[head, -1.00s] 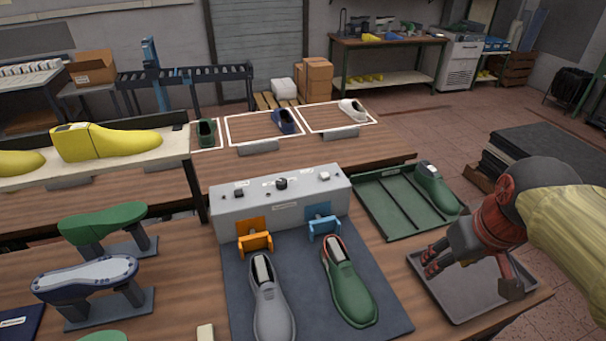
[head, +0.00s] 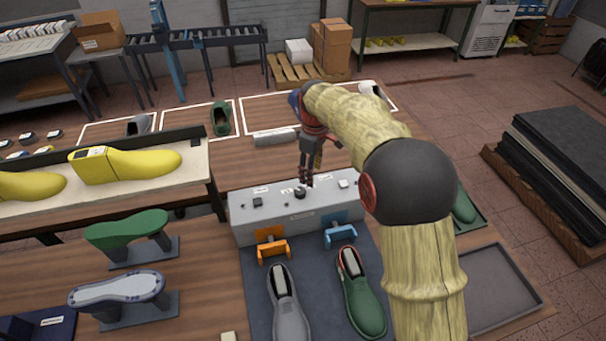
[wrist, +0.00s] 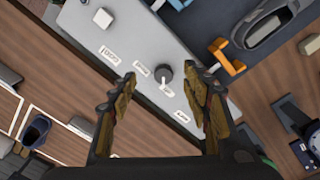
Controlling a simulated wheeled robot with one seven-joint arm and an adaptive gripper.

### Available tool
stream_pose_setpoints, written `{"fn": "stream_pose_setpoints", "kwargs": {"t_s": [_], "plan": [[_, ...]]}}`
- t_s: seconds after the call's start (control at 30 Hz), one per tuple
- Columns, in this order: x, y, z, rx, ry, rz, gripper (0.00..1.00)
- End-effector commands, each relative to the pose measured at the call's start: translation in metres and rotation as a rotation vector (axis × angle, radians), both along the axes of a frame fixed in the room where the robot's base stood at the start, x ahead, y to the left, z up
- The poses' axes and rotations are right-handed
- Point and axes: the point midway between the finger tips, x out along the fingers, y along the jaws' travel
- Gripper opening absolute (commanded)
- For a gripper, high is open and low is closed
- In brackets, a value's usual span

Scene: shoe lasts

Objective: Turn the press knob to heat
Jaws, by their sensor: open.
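The press is a grey box (head: 270,216) with a sloped top panel on the table. Its dark round knob (head: 300,193) sits in the middle of the panel, and it also shows in the wrist view (wrist: 165,74) with a white pointer and small white labels around it. The label words are too small to read surely. My gripper (head: 306,178) is above the knob, pointing down. In the wrist view my gripper (wrist: 158,88) is open, its fingers apart on either side of the knob in the picture. I cannot tell whether they touch it.
A white square button (wrist: 103,18) and a dark one (head: 257,202) flank the knob. Orange (head: 272,246) and blue (head: 340,232) clamps stand in front of the box. A grey shoe (head: 288,305) and a green shoe (head: 361,295) lie on the dark mat.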

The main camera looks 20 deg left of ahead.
Motion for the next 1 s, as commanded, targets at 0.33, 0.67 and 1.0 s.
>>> {"fn": "stream_pose_setpoints", "kwargs": {"t_s": [0.33, 0.67, 1.0], "plan": [[-0.01, 0.045, -0.034, -0.026, 0.029, 0.125, 0.48], [-0.01, 0.045, -0.079, -0.027, 0.03, 0.125, 0.48], [-0.01, 0.045, -0.109, -0.026, 0.028, 0.124, 0.48]]}}
